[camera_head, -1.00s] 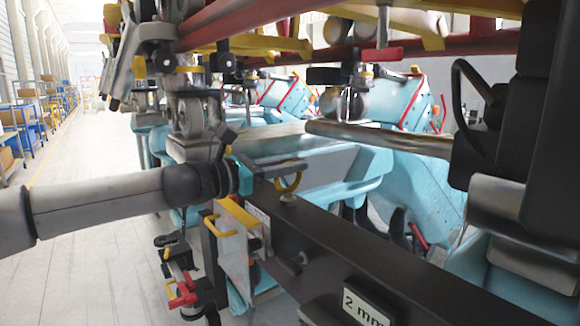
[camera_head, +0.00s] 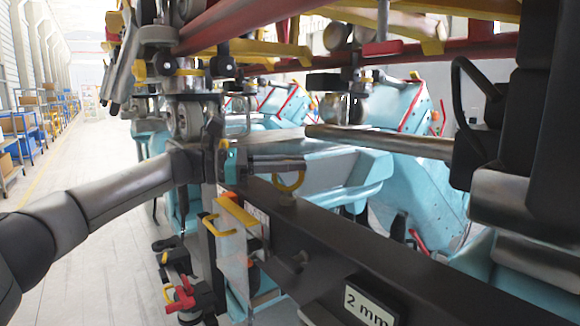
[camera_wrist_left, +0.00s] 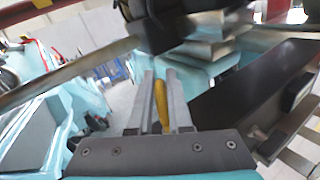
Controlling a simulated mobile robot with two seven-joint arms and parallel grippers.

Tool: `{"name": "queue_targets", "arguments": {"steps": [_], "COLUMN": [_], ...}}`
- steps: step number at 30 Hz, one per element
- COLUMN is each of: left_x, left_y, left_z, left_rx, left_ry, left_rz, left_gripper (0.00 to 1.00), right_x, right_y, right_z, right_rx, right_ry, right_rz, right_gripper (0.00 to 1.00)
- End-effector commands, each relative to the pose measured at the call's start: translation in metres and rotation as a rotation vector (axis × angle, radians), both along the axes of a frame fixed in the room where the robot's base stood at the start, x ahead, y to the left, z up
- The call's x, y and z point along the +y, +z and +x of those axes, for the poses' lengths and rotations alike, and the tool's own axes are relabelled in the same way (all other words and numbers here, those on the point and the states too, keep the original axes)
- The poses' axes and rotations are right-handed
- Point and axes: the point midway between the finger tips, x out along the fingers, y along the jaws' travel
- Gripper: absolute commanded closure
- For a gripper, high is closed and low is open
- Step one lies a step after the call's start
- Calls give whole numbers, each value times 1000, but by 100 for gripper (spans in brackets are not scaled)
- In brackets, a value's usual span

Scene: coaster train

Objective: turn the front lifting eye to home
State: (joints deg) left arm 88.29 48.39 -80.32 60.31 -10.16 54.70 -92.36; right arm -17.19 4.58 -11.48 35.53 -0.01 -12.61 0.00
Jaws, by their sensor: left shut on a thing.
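The front lifting eye is a yellow ring (camera_head: 290,181) standing on a small grey base on top of a long black beam (camera_head: 330,245). My left gripper (camera_head: 290,164) reaches in from the left and is shut on the upper part of the ring. In the left wrist view the yellow eye (camera_wrist_left: 161,104) shows edge-on between the two grey fingers. The fingers hide part of the ring in the head view. My right gripper is not in view.
Red and yellow rails (camera_head: 400,50) with clamps hang low above the beam. A yellow handle bracket (camera_head: 237,212) and a red-handled clamp (camera_head: 183,298) sit below my left gripper. Light-blue train seats (camera_head: 415,190) stand behind the beam. The aisle at left is clear.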

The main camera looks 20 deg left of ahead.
Motion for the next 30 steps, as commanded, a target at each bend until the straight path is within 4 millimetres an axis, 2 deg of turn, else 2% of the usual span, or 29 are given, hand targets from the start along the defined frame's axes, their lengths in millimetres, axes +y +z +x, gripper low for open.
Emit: {"name": "queue_targets", "arguments": {"steps": [16, 30], "left_x": [-1, -1], "left_y": [5, 6], "left_z": [0, 0], "left_rx": [-8, -12], "left_ry": [-147, -186], "left_rz": [-9, -10], "left_gripper": [100, 100], "right_x": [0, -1], "right_y": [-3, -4], "right_z": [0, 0], "right_rx": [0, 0], "right_ry": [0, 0], "right_rz": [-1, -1], "right_gripper": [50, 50]}}
